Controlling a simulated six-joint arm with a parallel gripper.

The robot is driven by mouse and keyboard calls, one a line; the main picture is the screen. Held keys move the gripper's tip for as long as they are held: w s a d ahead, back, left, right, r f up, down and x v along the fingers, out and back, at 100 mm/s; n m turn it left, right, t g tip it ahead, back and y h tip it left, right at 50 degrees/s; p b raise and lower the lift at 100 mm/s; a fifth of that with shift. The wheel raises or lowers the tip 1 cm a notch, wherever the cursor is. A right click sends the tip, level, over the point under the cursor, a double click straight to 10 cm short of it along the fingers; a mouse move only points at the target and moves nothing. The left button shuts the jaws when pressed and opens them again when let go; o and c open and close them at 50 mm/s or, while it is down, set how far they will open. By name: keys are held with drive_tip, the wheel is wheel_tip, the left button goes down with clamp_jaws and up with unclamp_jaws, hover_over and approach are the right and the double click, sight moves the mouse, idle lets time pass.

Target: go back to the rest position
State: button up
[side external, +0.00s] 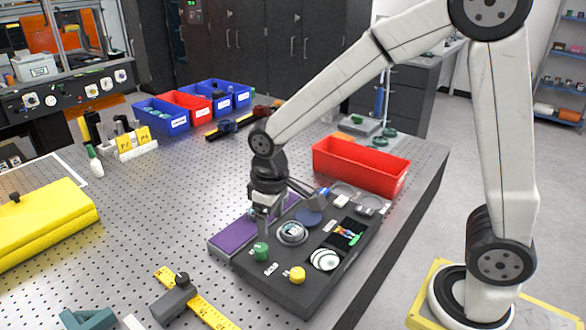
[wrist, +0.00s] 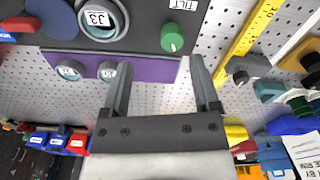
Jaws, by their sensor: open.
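My gripper (side external: 264,212) hangs low over the left part of the black instrument panel (side external: 278,289), close to the green knob and the purple strip (side external: 230,238). In the wrist view my gripper (wrist: 160,66) has its two fingers well apart. Between them I see only the purple strip (wrist: 150,67) and perforated tabletop, with nothing held. The green knob (side external: 261,252) stands on the panel; in the wrist view the green knob (wrist: 172,37) is just beyond the fingertips. A round dial (side external: 292,233) and a yellow knob (side external: 297,275) are also on the panel.
A red bin (side external: 360,170) stands behind the panel. A yellow ruler (side external: 212,315) with a dark slider lies in front. A yellow case (side external: 40,222) is at left. Blue and red bins (side external: 160,118) line the back. Perforated tabletop between them is mostly clear.

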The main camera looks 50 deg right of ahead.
drive_tip(key=s+d+f, duration=0.1)
drive_tip(key=s+d, duration=0.1)
drive_tip(key=s+d+f+m+t, duration=0.1)
drive_tip(key=s+d, duration=0.1)
drive_tip(key=s, duration=0.1)
drive_tip(key=s+d+f+m+t, duration=0.1)
drive_tip(key=s+d, duration=0.1)
drive_tip(key=shift+s+d, duration=0.15)
drive_tip(key=shift+s, duration=0.2)
drive_tip(key=shift+s+d+f+m, duration=0.15)
drive_tip(key=shift+s+d+m, duration=0.15)
drive_tip(key=shift+s, duration=0.25)
